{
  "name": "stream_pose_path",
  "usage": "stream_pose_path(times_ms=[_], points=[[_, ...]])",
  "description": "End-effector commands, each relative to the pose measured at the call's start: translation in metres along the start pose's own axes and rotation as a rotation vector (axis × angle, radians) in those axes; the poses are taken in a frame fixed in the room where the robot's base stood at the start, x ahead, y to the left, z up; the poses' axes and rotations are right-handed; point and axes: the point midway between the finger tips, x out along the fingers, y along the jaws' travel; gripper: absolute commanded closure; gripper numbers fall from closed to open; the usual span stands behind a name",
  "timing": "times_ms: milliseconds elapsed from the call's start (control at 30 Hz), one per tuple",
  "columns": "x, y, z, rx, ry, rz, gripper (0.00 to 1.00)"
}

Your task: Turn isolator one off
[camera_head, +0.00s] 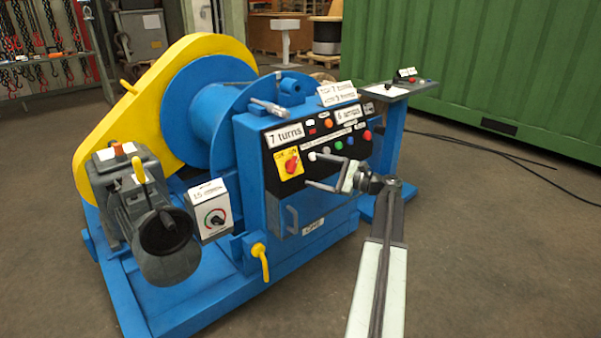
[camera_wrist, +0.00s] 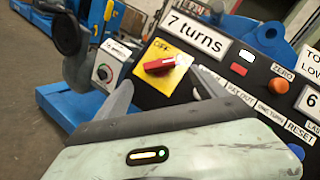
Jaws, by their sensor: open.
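A red rotary handle (camera_wrist: 159,65) sits on a yellow plate (camera_wrist: 182,88) on the black control panel, below the "7 turns" label. The word OFF shows on the plate above the handle, which lies nearly level in the wrist view. The handle also shows in the head view (camera_head: 292,166). No label reading "isolator one" is legible. My gripper (camera_head: 311,172) is open and empty in front of the panel, its fingers pointing toward the handle. In the wrist view the two fingers of my gripper (camera_wrist: 165,88) flank the handle from below, apart from it as far as I can tell.
Coloured buttons (camera_head: 338,145) line the panel to the right of the yellow plate. A grey box with a dial (camera_head: 212,209) stands to its left, near a grey motor (camera_head: 128,190). A blue drum (camera_head: 205,105) and yellow guard (camera_head: 130,105) are behind.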

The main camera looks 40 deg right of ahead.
Motion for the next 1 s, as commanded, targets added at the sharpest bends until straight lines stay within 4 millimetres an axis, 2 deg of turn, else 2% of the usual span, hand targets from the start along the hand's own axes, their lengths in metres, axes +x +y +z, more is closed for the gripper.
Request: stream_pose_path(times_ms=[100, 300, 433, 667, 900, 1000], points=[[0.025, 0.0, 0.0, 0.0, -0.002, 0.003, 0.19], [0.057, 0.0, 0.0, 0.0, -0.001, 0.002, 0.19], [0.066, 0.001, 0.0, -0.001, -0.001, 0.002, 0.19], [0.066, 0.001, 0.0, -0.001, 0.0, 0.001, 0.19], [0.066, 0.001, 0.0, -0.001, 0.0, 0.002, 0.82], [0.066, 0.001, 0.0, -0.002, 0.0, 0.003, 0.81]])
